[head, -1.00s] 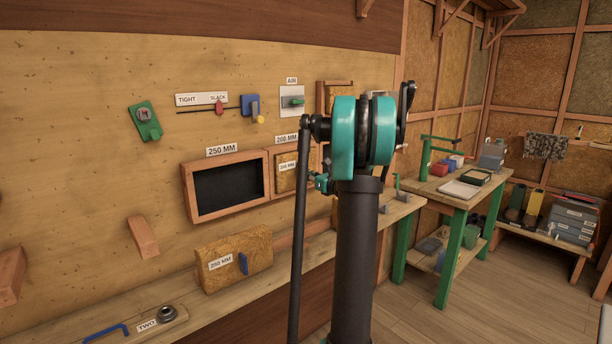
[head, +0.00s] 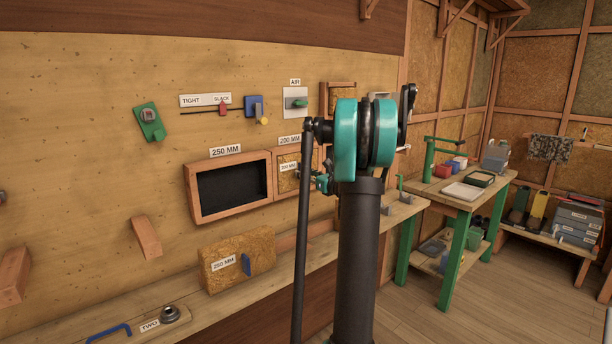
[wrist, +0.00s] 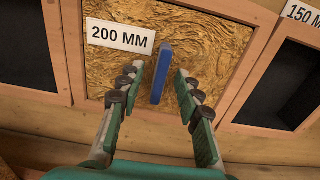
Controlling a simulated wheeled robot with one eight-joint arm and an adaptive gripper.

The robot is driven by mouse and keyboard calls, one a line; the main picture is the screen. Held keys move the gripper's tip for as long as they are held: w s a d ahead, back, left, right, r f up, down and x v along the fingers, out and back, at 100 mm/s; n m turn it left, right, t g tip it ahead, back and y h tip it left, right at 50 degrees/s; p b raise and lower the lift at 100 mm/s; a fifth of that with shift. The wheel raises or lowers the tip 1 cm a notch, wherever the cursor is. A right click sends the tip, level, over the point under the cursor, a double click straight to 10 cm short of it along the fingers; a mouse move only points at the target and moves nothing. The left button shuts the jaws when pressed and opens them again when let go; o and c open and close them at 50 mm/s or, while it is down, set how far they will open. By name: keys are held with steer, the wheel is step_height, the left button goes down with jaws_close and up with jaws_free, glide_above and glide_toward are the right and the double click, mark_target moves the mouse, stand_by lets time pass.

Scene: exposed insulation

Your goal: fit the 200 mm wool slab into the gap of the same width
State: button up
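The 200 mm wool slab (wrist: 215,45) is golden and fibrous, with a white 200 MM label and an upright blue handle (wrist: 161,75). In the wrist view it sits inside the wooden-framed gap (wrist: 246,92); I cannot tell whether it is flush. In the head view the slab (head: 286,181) shows in the frame under the wall's 200 MM label. My gripper (wrist: 160,78) is open, one finger on each side of the handle, with visible space to both. In the head view my arm hides most of the gripper and the gap's right part.
The 250 MM gap (head: 231,190) left of it is empty and dark. The 250 mm slab (head: 238,261) stands on the ledge below. A dark 150 MM gap (wrist: 285,85) lies to the right in the wrist view. A green-legged workbench (head: 455,195) stands at right.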

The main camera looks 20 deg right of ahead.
steer(key=v, duration=1.2)
stand_by(0.6)
steer(key=s+a+f+n+g, duration=0.3)
steer(key=s+a+f+n, duration=0.25)
steer(key=a, duration=0.25)
steer(key=s+a+f+n+g, duration=0.3)
steer(key=s+a+f+n, duration=0.1)
steer(key=a+n, duration=0.25)
steer(key=s+a+f+n+g, duration=0.3)
steer(key=s+a+f+n, duration=0.2)
steer(key=a, duration=0.4)
steer(key=s+f+n+g+h, duration=0.2)
steer(key=s+f+n+h, duration=0.1)
steer(key=s+f+n, duration=0.2)
steer(key=s+f+n+g+h, duration=0.1)
steer(key=s+f+n+h, duration=0.2)
steer(key=s+f+n, duration=0.3)
steer(key=s+n, duration=0.4)
steer(key=s, duration=0.3)
steer(key=shift+s+d+g, duration=0.3)
steer(key=shift+d+g, duration=0.05)
steer(key=shift+g, duration=0.05)
